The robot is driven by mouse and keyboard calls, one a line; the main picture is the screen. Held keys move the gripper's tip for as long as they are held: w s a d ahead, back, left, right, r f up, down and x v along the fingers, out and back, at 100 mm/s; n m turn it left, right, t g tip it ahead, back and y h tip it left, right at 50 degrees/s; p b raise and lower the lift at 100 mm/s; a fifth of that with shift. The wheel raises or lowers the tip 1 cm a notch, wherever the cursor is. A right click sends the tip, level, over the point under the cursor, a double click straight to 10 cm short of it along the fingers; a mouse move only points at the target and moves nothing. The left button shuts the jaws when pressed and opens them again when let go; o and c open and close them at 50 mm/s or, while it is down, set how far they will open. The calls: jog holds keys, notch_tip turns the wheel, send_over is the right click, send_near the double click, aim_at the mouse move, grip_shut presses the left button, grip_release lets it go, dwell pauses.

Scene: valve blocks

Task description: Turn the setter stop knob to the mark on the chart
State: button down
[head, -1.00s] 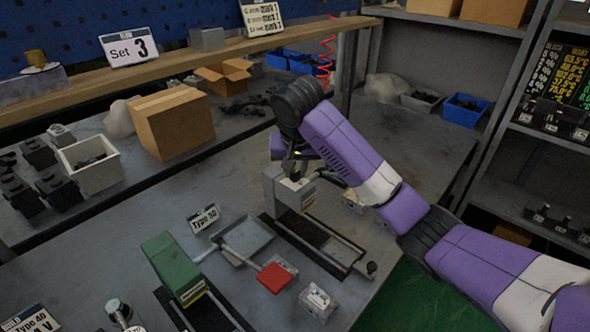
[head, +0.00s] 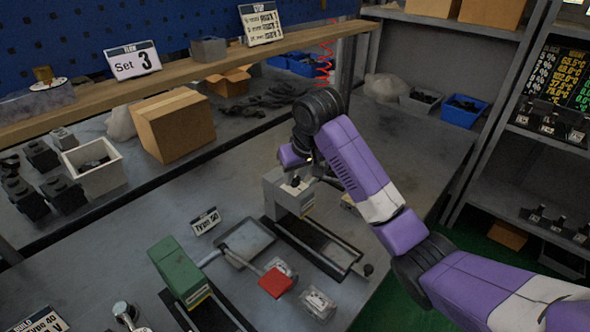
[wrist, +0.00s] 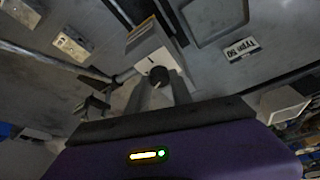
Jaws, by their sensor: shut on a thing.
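A pale grey block (head: 283,197) stands on a dark rail base on the bench, at the middle of the head view. It also shows in the wrist view (wrist: 146,52). Its dark round knob (wrist: 159,76) carries a white pointer line. My gripper (wrist: 162,84) is shut on this knob, one finger on each side. In the head view my gripper (head: 298,174) is at the block's top, and the arm partly hides it. The chart card (head: 261,23) stands on the shelf, its small print hard to read. A "Set 3" card (head: 133,61) headed FLOW stands left of it.
A green block (head: 179,268) on its own rail stands to the front left. A shallow tray (head: 246,240), a red-ended lever (head: 275,282) and small blocks (head: 318,304) lie close to the grey block. A cardboard box (head: 174,125) sits behind.

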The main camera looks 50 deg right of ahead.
jog(key=n+y+p, duration=0.1)
jog(key=n, duration=0.2)
jog(key=n+y+p, duration=0.1)
jog(key=n+p, duration=0.1)
jog(key=n, duration=0.1)
jog(key=shift+d, duration=0.15)
jog(key=n+y, duration=0.1)
jog(key=n, duration=0.2)
jog(key=shift+d+n+y, duration=0.1)
jog(key=shift+n+y, duration=0.2)
jog(key=shift+n, duration=0.1)
jog(key=shift+w+n+g+y, duration=0.1)
jog(key=shift+n+g+y, duration=0.45)
jog(key=shift+n, duration=1.05)
jog(key=c, duration=1.1)
grip_release()
jog(key=shift+c, duration=0.2)
jog(key=shift+d, duration=0.1)
